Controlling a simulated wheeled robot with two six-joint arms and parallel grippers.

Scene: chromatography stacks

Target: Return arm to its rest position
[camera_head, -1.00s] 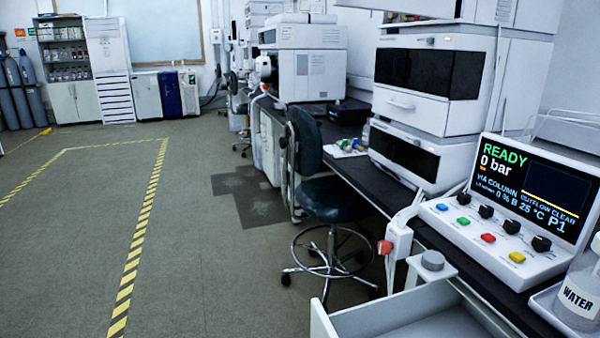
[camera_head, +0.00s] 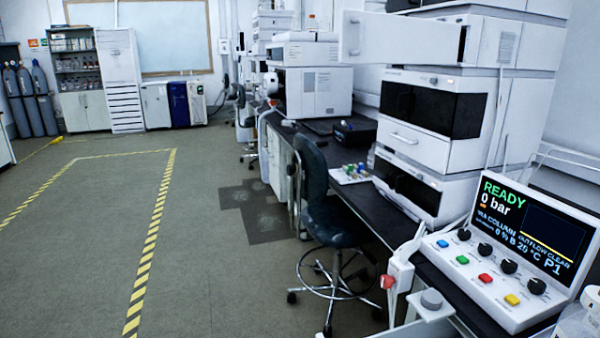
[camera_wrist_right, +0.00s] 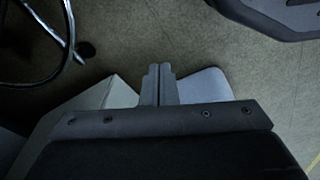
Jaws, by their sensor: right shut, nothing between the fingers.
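My right gripper (camera_wrist_right: 158,84) shows in the right wrist view with its two fingers together, shut and empty. It points out over the grey-green floor (camera_wrist_right: 180,35). Pale flat surfaces show behind and beside the fingers. Neither of my grippers shows in the head view, and the left gripper is in no view.
A dark stool (camera_head: 335,235) stands by the black bench (camera_head: 375,220). The control unit (camera_head: 505,255) with its READY screen sits on the bench at right. White chromatography stacks (camera_head: 425,115) stand behind, with an open door (camera_head: 405,38) above. The floor at left (camera_head: 80,260) is clear.

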